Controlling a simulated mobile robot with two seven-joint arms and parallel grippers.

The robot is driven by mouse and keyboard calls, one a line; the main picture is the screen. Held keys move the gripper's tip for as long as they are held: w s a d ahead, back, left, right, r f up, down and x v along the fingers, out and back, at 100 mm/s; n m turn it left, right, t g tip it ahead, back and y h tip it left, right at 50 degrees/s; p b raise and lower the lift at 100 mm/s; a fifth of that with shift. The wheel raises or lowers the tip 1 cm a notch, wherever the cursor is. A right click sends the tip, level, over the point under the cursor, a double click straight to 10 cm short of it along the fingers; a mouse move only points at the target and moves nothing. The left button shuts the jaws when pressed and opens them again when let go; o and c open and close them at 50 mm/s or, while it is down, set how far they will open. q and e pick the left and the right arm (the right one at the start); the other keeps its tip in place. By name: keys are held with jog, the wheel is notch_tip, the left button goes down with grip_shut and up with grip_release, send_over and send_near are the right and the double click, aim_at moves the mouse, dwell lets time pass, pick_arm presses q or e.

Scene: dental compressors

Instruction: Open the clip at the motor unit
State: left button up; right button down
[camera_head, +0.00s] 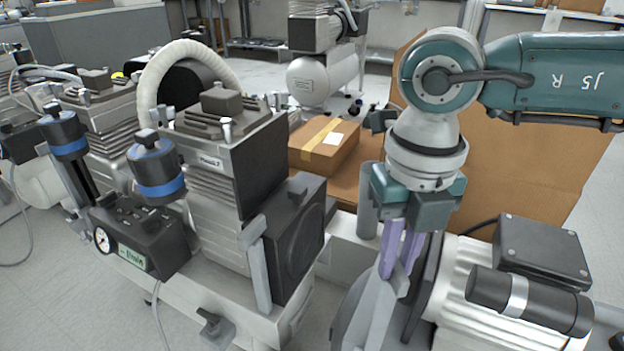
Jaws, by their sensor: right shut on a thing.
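The motor unit (468,277) stands at the lower right, with ribbed pale housing, a black box on top and a dark cylinder in front. My right gripper (401,268) reaches down from above to its left side. Its purple fingers are shut on a light grey clip (378,312), which stands upright at a slant beside the dark flange of the motor unit. The fingers hide the upper part of the clip. My left gripper is not in view.
A compressor unit (226,165) with a black fan box (297,240), gauge box and blue-banded cylinders fills the left and middle. A taped cardboard box (324,146) lies behind. A large cardboard sheet (545,165) stands behind my right arm. Open floor shows at the lower left.

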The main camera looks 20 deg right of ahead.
jog(key=n, duration=0.5)
jog(key=shift+n, duration=0.3)
jog(key=n, duration=0.5)
jog(key=shift+n, duration=0.3)
jog(key=c, duration=0.9)
grip_release()
jog(key=shift+o, duration=0.2)
jog(key=shift+r, duration=0.1)
notch_tip(320, 180, up, 10)
jog(key=p, duration=0.3)
jog(key=shift+a, duration=0.1)
